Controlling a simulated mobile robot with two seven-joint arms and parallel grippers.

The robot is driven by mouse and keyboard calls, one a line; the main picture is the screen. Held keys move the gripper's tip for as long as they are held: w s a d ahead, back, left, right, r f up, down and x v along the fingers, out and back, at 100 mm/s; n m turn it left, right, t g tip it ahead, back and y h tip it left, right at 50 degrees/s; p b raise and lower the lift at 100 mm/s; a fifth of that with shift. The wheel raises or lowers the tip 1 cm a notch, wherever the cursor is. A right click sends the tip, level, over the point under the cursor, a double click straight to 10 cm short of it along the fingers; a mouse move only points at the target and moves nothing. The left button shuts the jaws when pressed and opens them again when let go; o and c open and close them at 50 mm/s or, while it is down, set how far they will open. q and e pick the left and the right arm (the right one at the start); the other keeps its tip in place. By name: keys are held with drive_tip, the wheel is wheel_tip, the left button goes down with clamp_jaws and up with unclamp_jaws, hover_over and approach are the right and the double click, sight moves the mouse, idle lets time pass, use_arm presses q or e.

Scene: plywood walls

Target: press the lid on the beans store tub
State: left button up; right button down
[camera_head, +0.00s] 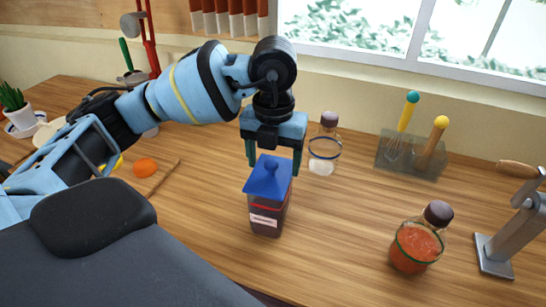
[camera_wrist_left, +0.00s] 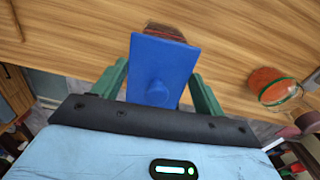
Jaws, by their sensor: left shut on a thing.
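The store tub (camera_head: 266,215) is a dark, square-sided container with a red band and a white label, upright on the wooden counter; the label is too small to read. A blue lid (camera_head: 268,180) with a round knob is on top of it; I cannot tell whether it is fully seated. My left gripper (camera_head: 274,160) points down from above, its green fingers shut on the lid's sides. In the left wrist view the lid (camera_wrist_left: 165,65) lies between the fingers and hides most of the tub (camera_wrist_left: 165,31). My right gripper is not in view.
A clear jar with white contents (camera_head: 323,150) stands behind, right of the gripper. A jar of orange-red contents (camera_head: 415,247) is at right front, near a grey lever stand (camera_head: 505,240). A utensil block (camera_head: 408,158) is at the back. Counter between tub and red jar is clear.

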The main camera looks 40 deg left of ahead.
use_arm(q)
drive_tip(key=shift+f, duration=0.1)
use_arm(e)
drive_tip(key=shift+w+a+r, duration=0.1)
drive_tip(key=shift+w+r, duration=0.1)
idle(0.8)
use_arm(q)
drive_tip(key=shift+p, duration=0.3)
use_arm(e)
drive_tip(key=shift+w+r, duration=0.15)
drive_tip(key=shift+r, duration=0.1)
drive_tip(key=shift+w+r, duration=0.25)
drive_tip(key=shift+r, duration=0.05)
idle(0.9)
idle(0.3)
use_arm(q)
drive_tip(key=o, duration=1)
drive_tip(key=shift+o, duration=0.5)
